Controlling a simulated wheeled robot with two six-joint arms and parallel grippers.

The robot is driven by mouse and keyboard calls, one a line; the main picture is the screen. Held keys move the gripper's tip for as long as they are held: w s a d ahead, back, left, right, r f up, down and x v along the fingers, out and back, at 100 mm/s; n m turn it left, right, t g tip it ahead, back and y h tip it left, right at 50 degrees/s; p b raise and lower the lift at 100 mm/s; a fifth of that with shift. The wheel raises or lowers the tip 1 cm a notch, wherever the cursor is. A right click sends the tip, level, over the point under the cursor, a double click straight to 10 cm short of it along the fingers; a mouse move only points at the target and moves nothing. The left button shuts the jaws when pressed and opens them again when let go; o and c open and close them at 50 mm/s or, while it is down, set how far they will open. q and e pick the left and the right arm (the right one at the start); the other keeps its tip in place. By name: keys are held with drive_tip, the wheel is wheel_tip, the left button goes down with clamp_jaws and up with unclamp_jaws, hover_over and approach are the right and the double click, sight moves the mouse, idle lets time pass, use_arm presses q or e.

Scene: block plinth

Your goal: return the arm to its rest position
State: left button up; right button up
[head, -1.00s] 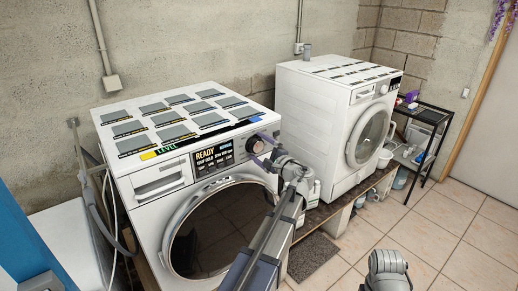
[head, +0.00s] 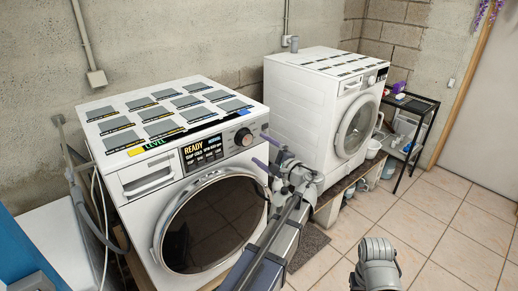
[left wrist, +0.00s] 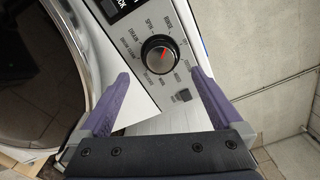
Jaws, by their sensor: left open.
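My left gripper (head: 264,151) is open and empty, its purple fingers beside the front of the near washing machine (head: 150,215), just right of its dark dial (head: 243,137). In the left wrist view the open fingers (left wrist: 160,76) spread either side of the dial (left wrist: 160,54), with a visible gap to it; the dial has a red pointer mark. My left arm reaches in from the bottom of the head view. A grey link of mine shows at the lower right; my right gripper is not in view.
The near machine's display (head: 203,150) reads READY, and its round door (head: 212,222) is shut. A second white machine (head: 300,115) stands behind to the right. A black shelf rack (head: 421,105) is at the far right. The tiled floor (head: 440,225) at right is clear.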

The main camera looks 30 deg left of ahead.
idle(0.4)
use_arm(q)
drive_tip(key=s+d+f+n+g+h, duration=0.5)
drive_tip(key=s+d+f+h, duration=0.6)
drive_tip(key=s+d+f, duration=0.7)
drive_tip(key=s+d+f+g+h, duration=0.1)
drive_tip(key=s+d+f+h, duration=0.1)
drive_tip(key=d, duration=0.4)
drive_tip(key=s+d+f+g+h, duration=0.1)
drive_tip(key=s+d+f+h, duration=0.1)
drive_tip(key=s+d, duration=0.2)
drive_tip(key=shift+s+d, duration=0.2)
drive_tip(key=shift+d, duration=0.85)
drive_tip(key=shift+c, duration=0.2)
